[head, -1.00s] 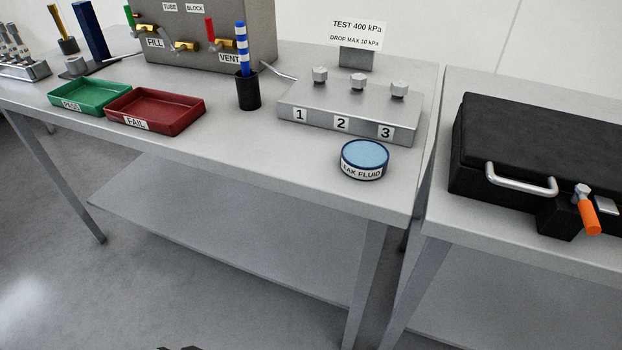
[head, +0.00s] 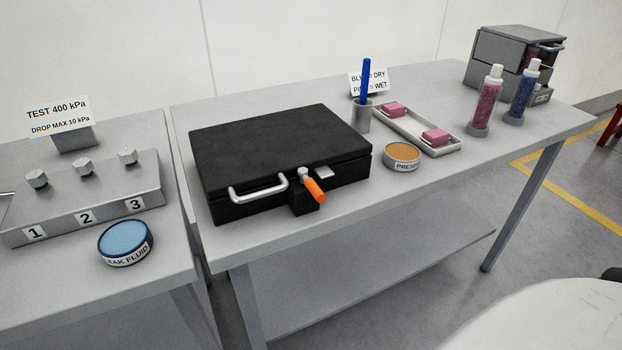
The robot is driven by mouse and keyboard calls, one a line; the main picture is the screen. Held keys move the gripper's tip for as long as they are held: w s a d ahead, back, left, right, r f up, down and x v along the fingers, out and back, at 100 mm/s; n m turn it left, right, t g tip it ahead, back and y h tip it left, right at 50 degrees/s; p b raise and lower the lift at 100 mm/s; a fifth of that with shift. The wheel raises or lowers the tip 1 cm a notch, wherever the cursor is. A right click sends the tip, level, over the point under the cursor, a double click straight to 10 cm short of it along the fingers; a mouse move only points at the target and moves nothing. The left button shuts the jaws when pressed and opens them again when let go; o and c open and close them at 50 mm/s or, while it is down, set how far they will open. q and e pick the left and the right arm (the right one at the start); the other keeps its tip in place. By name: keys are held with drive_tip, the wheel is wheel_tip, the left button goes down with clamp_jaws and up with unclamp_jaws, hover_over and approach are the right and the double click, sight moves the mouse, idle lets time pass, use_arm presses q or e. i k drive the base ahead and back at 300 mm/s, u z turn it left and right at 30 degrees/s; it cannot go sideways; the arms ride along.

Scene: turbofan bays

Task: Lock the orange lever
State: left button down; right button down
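The orange lever (head: 314,190) is on the front of a closed black case (head: 280,155) on the right-hand table. Its silver pivot sits at the top of a black block (head: 304,203), and the orange grip slants down to the right. A silver handle (head: 258,189) is left of the lever and a small silver latch plate (head: 324,173) is right of it. Neither of my grippers shows in the head view.
Left of the case, across a narrow gap between tables, are a numbered valve block (head: 88,200) and a leak fluid tin (head: 125,243). Right of it stand an orange-topped tin (head: 402,156), a tray with pink blocks (head: 412,128) and tubes (head: 487,102). Floor in front is partly clear.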

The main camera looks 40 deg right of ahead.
sight(310, 184)
drive_tip(key=k, duration=0.45)
drive_tip(key=z, duration=0.9)
drive_tip(key=i, duration=0.5)
drive_tip(key=z, duration=1.35)
drive_tip(key=k, duration=1.3)
drive_tip(key=u, duration=1.65)
drive_tip(key=i, duration=0.5)
drive_tip(key=u, duration=0.05)
